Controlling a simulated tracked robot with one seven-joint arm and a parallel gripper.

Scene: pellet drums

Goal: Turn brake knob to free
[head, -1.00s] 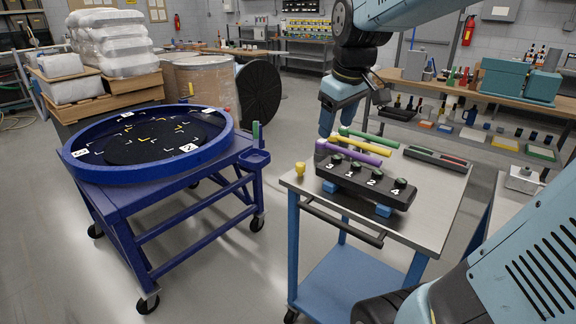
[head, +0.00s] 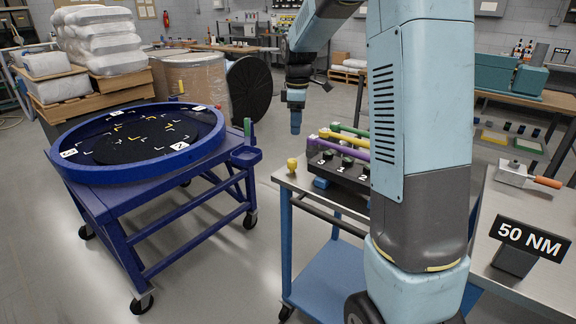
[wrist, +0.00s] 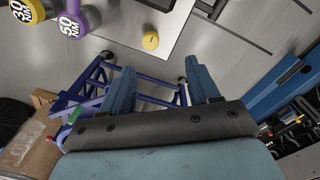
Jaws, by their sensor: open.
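A small yellow knob (head: 292,164) stands at the left corner of the steel-topped cart (head: 318,187). No marking tells me that it is the brake knob. In the wrist view, a round yellow top (wrist: 150,40) shows near the cart's edge, beyond my fingers. My gripper (head: 296,128) hangs in the air just above and behind this knob, pointing down, apart from it. In the wrist view my gripper's two blue fingers (wrist: 160,85) are spread with nothing between them. The blue round table (head: 150,170) with a black disc stands to the left.
A "50 NM" sign (head: 529,240) and a tool with an orange handle (head: 547,182) are at right. Floor lies free between table and cart.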

